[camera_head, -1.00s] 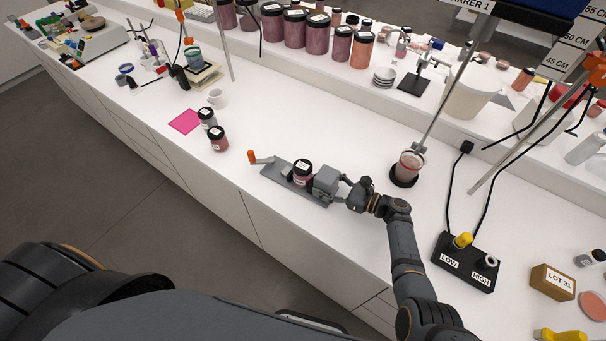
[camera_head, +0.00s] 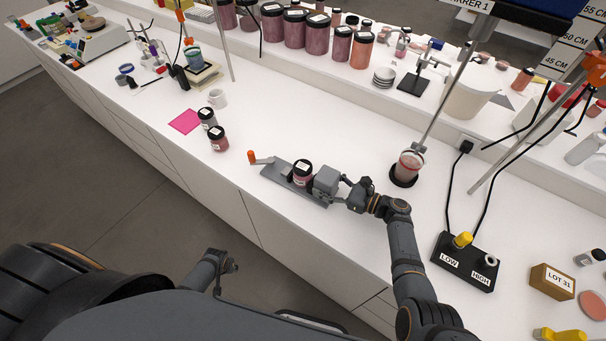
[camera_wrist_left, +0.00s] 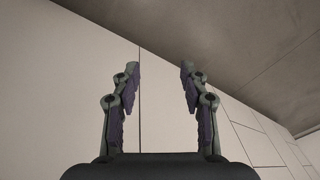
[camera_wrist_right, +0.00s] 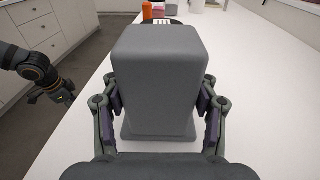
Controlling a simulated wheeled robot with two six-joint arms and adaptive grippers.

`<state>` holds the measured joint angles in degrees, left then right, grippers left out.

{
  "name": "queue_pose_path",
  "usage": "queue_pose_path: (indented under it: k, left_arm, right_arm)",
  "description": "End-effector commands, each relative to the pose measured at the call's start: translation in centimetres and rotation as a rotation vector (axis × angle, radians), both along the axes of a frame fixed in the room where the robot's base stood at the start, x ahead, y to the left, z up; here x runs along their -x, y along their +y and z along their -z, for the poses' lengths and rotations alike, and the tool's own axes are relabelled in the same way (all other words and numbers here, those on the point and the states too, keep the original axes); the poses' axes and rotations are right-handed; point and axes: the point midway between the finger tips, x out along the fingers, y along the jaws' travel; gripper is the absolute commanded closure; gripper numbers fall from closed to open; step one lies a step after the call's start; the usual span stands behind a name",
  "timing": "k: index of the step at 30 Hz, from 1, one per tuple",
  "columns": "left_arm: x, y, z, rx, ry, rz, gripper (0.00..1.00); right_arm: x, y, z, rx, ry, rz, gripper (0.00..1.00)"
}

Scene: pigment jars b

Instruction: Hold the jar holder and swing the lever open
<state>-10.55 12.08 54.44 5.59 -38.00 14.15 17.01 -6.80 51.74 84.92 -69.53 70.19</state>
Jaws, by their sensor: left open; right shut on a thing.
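The jar holder (camera_head: 312,196) is a grey plate on the white counter near its front edge. A dark red jar with a black lid (camera_head: 302,173) stands in it. A lever with an orange knob (camera_head: 251,157) sticks out at the holder's left end. My right gripper (camera_head: 327,184) is shut on the grey block at the holder's right end. In the right wrist view this block (camera_wrist_right: 158,80) fills the space between the fingers and hides most of the holder. My left gripper (camera_wrist_left: 160,75) is open and empty, facing the white cabinet front; in the head view it (camera_head: 232,266) is low, off the counter.
Two jars (camera_head: 217,139) stand left of the holder, near a pink sheet (camera_head: 185,121) and a white mug (camera_head: 217,98). A stirred beaker (camera_head: 408,167) stands right of the holder. A black LOW/HIGH switch box (camera_head: 465,262) is farther right. The counter behind the holder is clear.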

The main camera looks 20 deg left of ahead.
Motion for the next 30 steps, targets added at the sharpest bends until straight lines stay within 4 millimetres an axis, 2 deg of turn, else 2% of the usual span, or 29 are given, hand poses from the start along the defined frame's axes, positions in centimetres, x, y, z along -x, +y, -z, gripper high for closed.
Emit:
queue_pose_path:
  k: [1, 3, 5, 6, 8, 9, 11, 12, 14, 19, 24, 27, 30]
  left_arm:
    - [-4.7, 1.7, -3.3, -0.005, -0.029, -0.068, 0.55]
    - [-9.3, 3.1, -8.0, 0.000, -0.043, -0.166, 0.55]
    - [-12.4, 3.8, -12.1, 0.006, -0.052, -0.238, 0.55]
    - [-14.0, 4.1, -14.8, 0.010, -0.057, -0.281, 0.55]
    - [-16.0, 4.4, -18.8, 0.013, -0.064, -0.338, 0.55]
    - [-17.0, 4.4, -21.4, 0.016, -0.068, -0.371, 0.55]
    - [-18.2, 4.4, -25.2, 0.016, -0.072, -0.416, 0.55]
    - [-18.8, 4.3, -27.9, 0.017, -0.078, -0.431, 0.55]
    - [-20.3, 3.6, -32.0, 0.042, -0.089, -0.333, 0.55]
    - [-23.2, 1.3, -36.9, 0.111, -0.133, 0.103, 0.55]
    - [-24.9, -1.0, -41.8, 0.132, -0.203, 0.492, 0.55]
    - [-25.3, -1.9, -43.5, 0.131, -0.231, 0.639, 0.55]
    - [-25.5, -2.3, -44.3, 0.128, -0.245, 0.710, 0.55]
  right_arm:
    - [0.4, -0.1, 0.9, 0.012, 0.014, -0.002, 0.88]
    - [0.4, -0.1, 0.9, 0.012, 0.014, -0.002, 0.88]
    - [0.4, -0.1, 0.9, 0.012, 0.014, -0.001, 0.88]
    - [0.4, -0.1, 0.9, 0.012, 0.014, -0.001, 0.88]
    - [0.4, -0.1, 0.9, 0.012, 0.013, -0.001, 0.88]
    - [0.4, -0.1, 0.9, 0.012, 0.013, -0.001, 0.88]
    - [0.4, -0.1, 0.9, 0.012, 0.013, 0.000, 0.88]
    - [0.4, -0.1, 0.9, 0.012, 0.013, 0.000, 0.88]
    - [0.4, -0.1, 0.9, 0.012, 0.013, 0.000, 0.88]
    - [0.4, -0.1, 0.9, 0.012, 0.013, 0.000, 0.88]
    - [0.4, -0.1, 0.9, 0.012, 0.013, 0.000, 0.88]
    - [0.4, -0.2, 0.9, 0.012, 0.013, 0.000, 0.88]
    - [0.4, -0.2, 0.9, 0.012, 0.013, 0.000, 0.88]
